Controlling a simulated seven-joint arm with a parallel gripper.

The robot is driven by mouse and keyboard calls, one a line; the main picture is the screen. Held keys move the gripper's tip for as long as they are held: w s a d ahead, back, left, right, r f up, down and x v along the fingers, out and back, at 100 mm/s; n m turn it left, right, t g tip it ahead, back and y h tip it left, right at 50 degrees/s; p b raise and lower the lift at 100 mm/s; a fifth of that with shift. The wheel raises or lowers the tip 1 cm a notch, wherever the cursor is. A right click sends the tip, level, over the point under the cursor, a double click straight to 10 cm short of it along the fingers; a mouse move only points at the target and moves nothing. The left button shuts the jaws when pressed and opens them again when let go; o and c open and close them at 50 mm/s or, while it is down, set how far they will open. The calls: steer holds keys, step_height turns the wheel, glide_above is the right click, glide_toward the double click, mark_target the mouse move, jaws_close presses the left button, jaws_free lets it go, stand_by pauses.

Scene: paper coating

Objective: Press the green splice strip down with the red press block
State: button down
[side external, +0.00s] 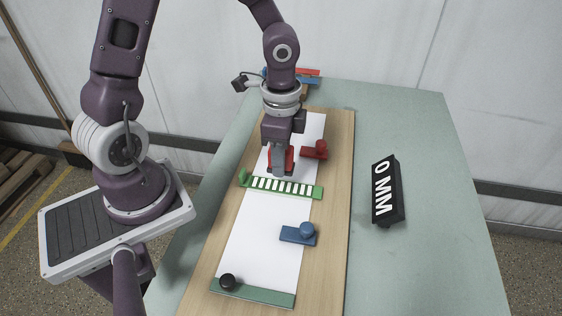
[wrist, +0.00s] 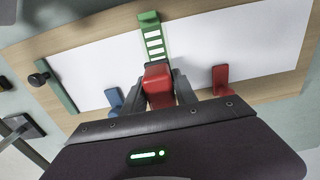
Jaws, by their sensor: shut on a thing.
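My gripper (side external: 281,172) is shut on a red block, the red press block (wrist: 158,73), between its two fingers. The green splice strip (side external: 301,190) lies across the white paper, with a row of white bars and a raised green tab at its left end. In the side view, the gripper and block are just beyond the strip's far edge. In the wrist view, the strip (wrist: 152,32) runs from its tab toward the block, which hides its near end. I cannot tell whether the block touches the strip or paper.
A red knobbed block (side external: 313,152) and a blue knobbed block (side external: 298,235) sit at the paper's right edge. A green bar (side external: 262,294) with a black knob crosses the near end. A "0 MM" display (side external: 387,190) stands on the table (side external: 440,240), right of the wooden board (side external: 337,170).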

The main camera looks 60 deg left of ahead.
steer(key=shift+r, duration=1.2)
